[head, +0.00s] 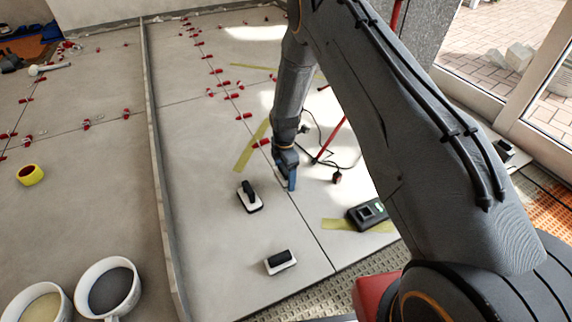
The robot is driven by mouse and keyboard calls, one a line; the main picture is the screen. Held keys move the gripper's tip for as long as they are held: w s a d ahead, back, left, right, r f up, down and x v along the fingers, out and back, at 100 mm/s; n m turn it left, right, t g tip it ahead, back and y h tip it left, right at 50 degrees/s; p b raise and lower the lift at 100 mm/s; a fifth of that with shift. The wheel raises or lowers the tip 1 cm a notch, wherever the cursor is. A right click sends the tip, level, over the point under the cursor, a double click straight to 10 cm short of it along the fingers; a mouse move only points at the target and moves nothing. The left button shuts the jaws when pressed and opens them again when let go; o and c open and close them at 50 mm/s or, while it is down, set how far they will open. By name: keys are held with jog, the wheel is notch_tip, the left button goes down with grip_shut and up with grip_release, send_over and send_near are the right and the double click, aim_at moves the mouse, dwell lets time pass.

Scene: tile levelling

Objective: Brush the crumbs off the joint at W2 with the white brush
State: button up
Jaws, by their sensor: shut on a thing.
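My gripper (288,172) is low over the grey tiles, at the long joint (303,216) that runs down the right-hand tiled area. It is shut on a small blue item (292,180), whose lower end is at or close to the floor; I cannot tell what it is. Two white blocks with black handles, brush-like or float-like, lie on the tile: one (250,197) left of my gripper, one (281,262) nearer the front. Neither is in my gripper. No W2 label is readable, and crumbs on the joint are too small to make out.
A dark box-like device (367,214) lies right of the joint, near yellow tape (343,225). Red clips (244,116) line the joints farther back. A red rod (331,139) and cables stand behind my gripper. Two buckets (108,289) and a yellow tape roll (30,174) are left.

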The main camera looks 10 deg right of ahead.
jog(key=shift+r+p, duration=1.15)
jog(key=shift+r, duration=0.9)
jog(key=shift+d, duration=0.1)
